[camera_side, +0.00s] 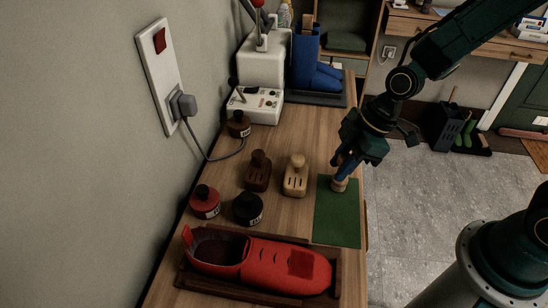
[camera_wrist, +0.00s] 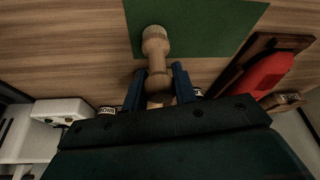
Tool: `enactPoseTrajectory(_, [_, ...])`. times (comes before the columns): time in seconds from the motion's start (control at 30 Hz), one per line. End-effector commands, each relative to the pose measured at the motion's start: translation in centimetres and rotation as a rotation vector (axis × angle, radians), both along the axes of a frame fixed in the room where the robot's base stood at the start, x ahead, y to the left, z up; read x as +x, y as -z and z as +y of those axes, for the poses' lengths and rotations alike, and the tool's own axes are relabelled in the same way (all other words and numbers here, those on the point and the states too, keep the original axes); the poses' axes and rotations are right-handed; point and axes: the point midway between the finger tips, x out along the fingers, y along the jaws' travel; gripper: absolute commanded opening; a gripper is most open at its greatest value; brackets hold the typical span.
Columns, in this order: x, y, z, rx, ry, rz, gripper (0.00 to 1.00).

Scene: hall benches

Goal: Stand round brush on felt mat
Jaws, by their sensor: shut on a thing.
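The round brush (camera_side: 339,185) is pale wood with a rounded end. My gripper (camera_side: 343,168) is shut on it, with a blue finger on each side, and the fingers hide part of its handle. The green felt mat (camera_side: 337,220) lies flat on the bench near its right edge. The brush is at the mat's far end; I cannot tell whether it touches the mat. In the wrist view the brush (camera_wrist: 155,45) shows between the blue fingers (camera_wrist: 160,82), its round end over the green mat (camera_wrist: 205,22).
Red (camera_side: 205,202) and black (camera_side: 247,208) jars stand further left. A red boot (camera_side: 285,265) lies in a wooden tray in front. A white control box (camera_side: 255,105) stands behind.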

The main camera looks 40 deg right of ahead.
Motion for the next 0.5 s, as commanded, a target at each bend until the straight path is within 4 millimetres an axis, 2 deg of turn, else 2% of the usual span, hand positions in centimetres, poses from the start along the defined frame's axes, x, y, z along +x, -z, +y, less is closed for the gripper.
enactPoseTrajectory(0.33, [-0.01, 0.31, 0.00, 0.000, 0.000, 0.001, 0.05])
enactPoseTrajectory(0.37, [0.00, 0.27, 0.00, 0.000, 0.000, 0.000, 0.33])
enactPoseTrajectory(0.43, [0.00, 0.26, 0.00, 0.000, 0.000, 0.000, 0.47])
enactPoseTrajectory(0.5, [0.00, 0.25, 0.00, 0.000, 0.000, 0.000, 0.49])
